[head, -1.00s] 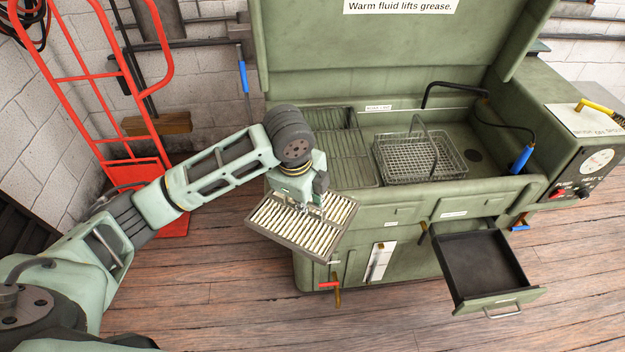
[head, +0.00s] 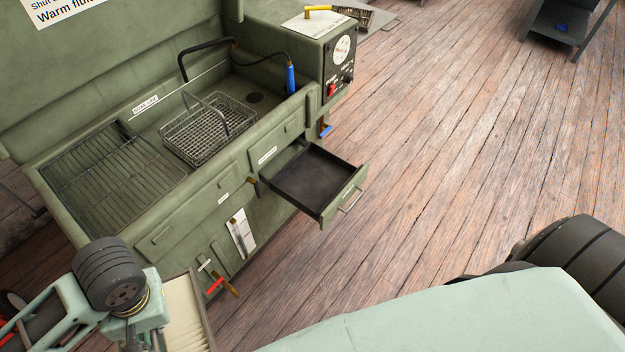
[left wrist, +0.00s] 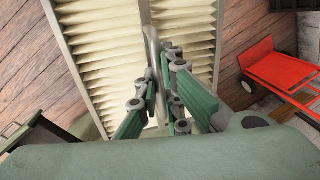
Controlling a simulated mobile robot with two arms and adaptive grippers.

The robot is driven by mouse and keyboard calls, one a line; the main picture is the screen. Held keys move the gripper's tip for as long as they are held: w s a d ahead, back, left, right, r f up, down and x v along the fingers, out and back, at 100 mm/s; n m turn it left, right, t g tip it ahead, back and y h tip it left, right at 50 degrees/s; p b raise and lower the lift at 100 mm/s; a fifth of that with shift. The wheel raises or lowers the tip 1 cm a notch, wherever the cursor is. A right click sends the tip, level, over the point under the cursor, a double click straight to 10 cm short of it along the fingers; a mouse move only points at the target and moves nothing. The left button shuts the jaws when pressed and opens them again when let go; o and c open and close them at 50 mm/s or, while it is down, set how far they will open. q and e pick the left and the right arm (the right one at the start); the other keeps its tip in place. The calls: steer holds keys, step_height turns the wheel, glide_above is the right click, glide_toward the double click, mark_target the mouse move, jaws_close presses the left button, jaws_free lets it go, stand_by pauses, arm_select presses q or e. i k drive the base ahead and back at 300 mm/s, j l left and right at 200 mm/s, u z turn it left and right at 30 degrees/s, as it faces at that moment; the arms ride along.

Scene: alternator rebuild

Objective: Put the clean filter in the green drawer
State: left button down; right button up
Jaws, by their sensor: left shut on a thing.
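The pleated cream filter (head: 187,310) with a dark frame is at the lower left of the head view, partly cut off by the bottom edge. My left gripper (head: 142,338) is shut on it. In the left wrist view the gripper fingers (left wrist: 160,88) close on a grey handle-like bar at the middle of the filter (left wrist: 100,58), whose pleats look clean. The green drawer (head: 348,197) is pulled out of the green washer's front, with a dark, empty inside. The filter is left of and apart from the drawer. My right gripper is not in view.
The green parts washer (head: 165,222) has a wire basket (head: 208,130) and a rack (head: 110,165) in its basin. Small handles stick out from its front below. The plank floor right of the drawer is clear. A red hand truck (left wrist: 283,70) shows in the left wrist view.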

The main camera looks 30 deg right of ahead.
mark_target(315, 181)
steer(key=i+l+u, duration=0.15)
steer(key=l, duration=0.35)
steer(key=i+l+u, duration=0.15)
steer(key=l, duration=0.4)
steer(key=i+l+u, duration=0.1)
steer(key=l, duration=0.45)
steer(key=i+l+u, duration=0.15)
steer(key=l, duration=0.4)
steer(key=l+u, duration=0.2)
steer(key=l, duration=0.35)
steer(key=l+u, duration=0.25)
steer(key=l, duration=0.35)
steer(key=l+u, duration=0.2)
steer(key=l, duration=0.35)
steer(key=k+l+u, duration=0.2)
steer(key=l, duration=0.35)
steer(key=l+u, duration=0.2)
steer(key=l, duration=0.35)
steer(key=l+u, duration=0.1)
steer(key=l, duration=0.35)
steer(key=k+l+u, duration=0.15)
steer(key=l, duration=0.25)
steer(key=l+u, duration=0.1)
steer(key=l, duration=0.35)
steer(key=k+l+u, duration=0.15)
steer(key=l, duration=0.25)
steer(key=k+l+u, duration=0.1)
steer(key=l, duration=0.35)
